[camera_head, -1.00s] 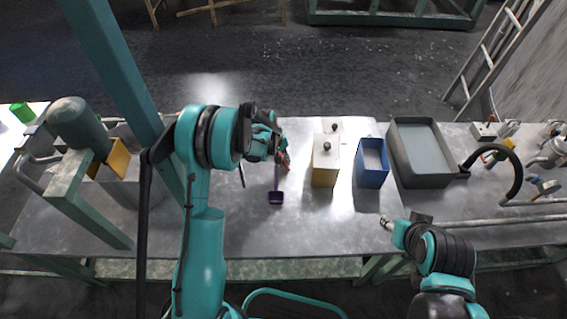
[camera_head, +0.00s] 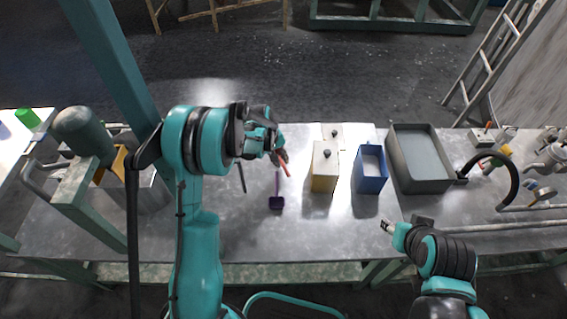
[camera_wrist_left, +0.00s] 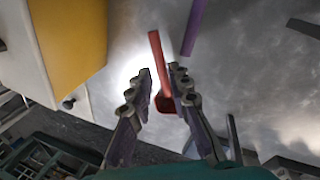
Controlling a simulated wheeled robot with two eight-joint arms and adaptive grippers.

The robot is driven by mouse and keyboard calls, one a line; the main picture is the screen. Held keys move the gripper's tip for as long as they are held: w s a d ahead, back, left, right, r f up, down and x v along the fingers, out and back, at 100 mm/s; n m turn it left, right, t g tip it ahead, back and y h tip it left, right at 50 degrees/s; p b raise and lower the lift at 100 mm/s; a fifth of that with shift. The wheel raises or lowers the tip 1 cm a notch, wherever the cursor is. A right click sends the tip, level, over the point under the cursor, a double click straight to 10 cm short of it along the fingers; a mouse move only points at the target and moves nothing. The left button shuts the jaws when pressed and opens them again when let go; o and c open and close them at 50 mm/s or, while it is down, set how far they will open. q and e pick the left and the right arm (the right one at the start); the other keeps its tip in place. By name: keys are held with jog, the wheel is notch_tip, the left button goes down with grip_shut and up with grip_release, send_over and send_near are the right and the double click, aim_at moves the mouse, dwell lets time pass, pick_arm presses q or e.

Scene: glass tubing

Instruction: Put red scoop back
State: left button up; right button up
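The red scoop (camera_head: 285,169) is beside the purple scoop (camera_head: 276,202) on the metal bench, its handle pointing toward me. My left gripper (camera_head: 275,150) is over its scoop end and partly hides it. In the left wrist view the gripper (camera_wrist_left: 161,70) is open, with the red scoop (camera_wrist_left: 156,60) between its fingers. The scoop end overlaps the right finger, so contact there is hard to tell. The purple scoop's handle (camera_wrist_left: 193,25) runs to the right of it. My right gripper (camera_head: 388,226) is at the bench's front right; its fingers are too small to read.
A yellow box with a white lid (camera_head: 324,170), a blue bin (camera_head: 371,186) and a grey tray (camera_head: 445,185) stand to the right. A thin dark rod (camera_head: 242,178) lies left of the scoops. The bench in front of the scoops is clear.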

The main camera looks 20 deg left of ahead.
pick_arm(q)
jog(key=s+r+m+t+y+p, duration=0.1)
jog(key=s+r+m, duration=0.1)
jog(key=s+r, duration=0.6)
jog(key=s+r+m+t+p, duration=0.1)
jog(key=s+r, duration=0.3)
jog(key=r, duration=0.8)
jog(key=s+r+m+t, duration=0.1)
jog(key=s+m, duration=0.1)
jog(key=s, duration=0.5)
jog(key=s+r+m+t+y, duration=0.1)
jog(key=s+m+t, duration=0.1)
jog(key=s, duration=0.6)
jog(key=shift+d+m, duration=0.3)
jog(key=shift+d, duration=0.1)
